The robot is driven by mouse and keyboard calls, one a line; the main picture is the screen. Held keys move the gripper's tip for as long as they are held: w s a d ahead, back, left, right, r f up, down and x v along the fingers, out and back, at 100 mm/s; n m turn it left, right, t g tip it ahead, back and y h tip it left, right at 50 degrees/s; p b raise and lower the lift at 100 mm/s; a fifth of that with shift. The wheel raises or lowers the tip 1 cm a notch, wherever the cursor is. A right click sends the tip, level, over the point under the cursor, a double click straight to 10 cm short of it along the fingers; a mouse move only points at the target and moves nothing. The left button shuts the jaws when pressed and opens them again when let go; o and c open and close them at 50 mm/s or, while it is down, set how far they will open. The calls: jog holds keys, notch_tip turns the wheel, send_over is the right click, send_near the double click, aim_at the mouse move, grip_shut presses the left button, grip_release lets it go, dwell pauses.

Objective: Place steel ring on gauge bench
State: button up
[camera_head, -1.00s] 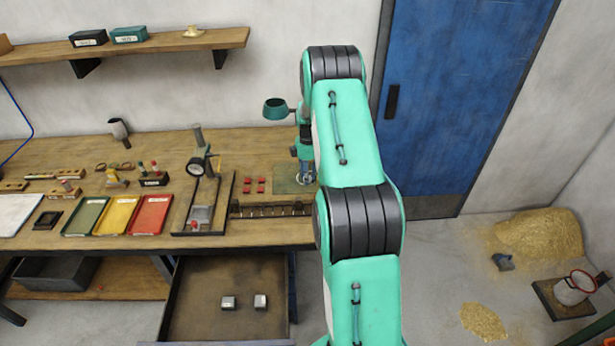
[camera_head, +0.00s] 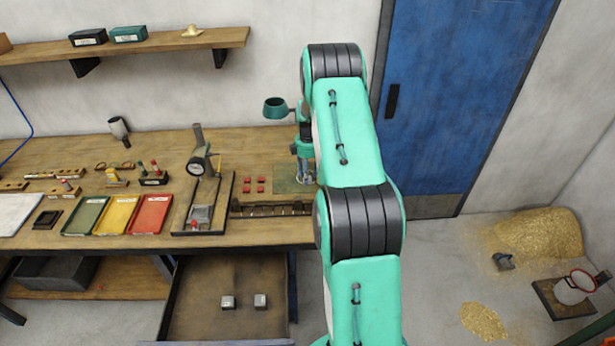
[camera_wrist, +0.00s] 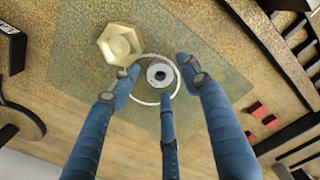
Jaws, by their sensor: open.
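A grey steel ring (camera_wrist: 160,74) with a dark hole lies inside a thin white circle on the green mat (camera_wrist: 211,58), as the wrist view shows. The mat (camera_head: 287,181) is on the right end of the wooden bench (camera_head: 262,148). My gripper (camera_wrist: 162,85) has three blue fingers, spread open around the ring, with visible gaps to it. In the head view my gripper (camera_head: 305,178) is low over the mat's right side, and the ring cannot be made out there. Whether the fingertips touch the mat is unclear.
A brass hex piece (camera_wrist: 120,44) lies close beside the ring, near one finger. Several small red blocks (camera_head: 254,184) sit left of the mat. A dark slotted rack (camera_head: 270,210) runs along the front edge. A dial gauge stand (camera_head: 199,175) stands further left.

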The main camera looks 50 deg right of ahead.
notch_tip(320, 180, up, 13)
jog(key=p, duration=0.1)
jog(key=shift+a, duration=0.2)
jog(key=shift+w+f, duration=0.1)
dwell(0.4)
jog(key=s+a+r+m+t+h, duration=0.1)
jog(key=s+a+r+m, duration=0.15)
jog(key=a+r, duration=1.2)
jog(key=s+a+r+m+t, duration=0.1)
jog(key=s+a+r, duration=0.2)
jog(key=a+r, duration=1.1)
jog(key=s+a+r+m+t, duration=0.1)
jog(key=s+a, duration=0.4)
jog(key=a, duration=0.3)
jog(key=s+a+r+t, duration=0.1)
jog(key=s+a, duration=0.5)
jog(key=a, duration=0.1)
jog(key=s+a+m, duration=0.1)
jog(key=s+a, duration=0.4)
jog(key=s, duration=0.2)
jog(key=s+a+f+m+t+y, duration=0.1)
jog(key=s+a, duration=0.4)
jog(key=s, duration=0.3)
jog(key=shift+f+t, duration=0.25)
jog(key=shift+t, duration=0.05)
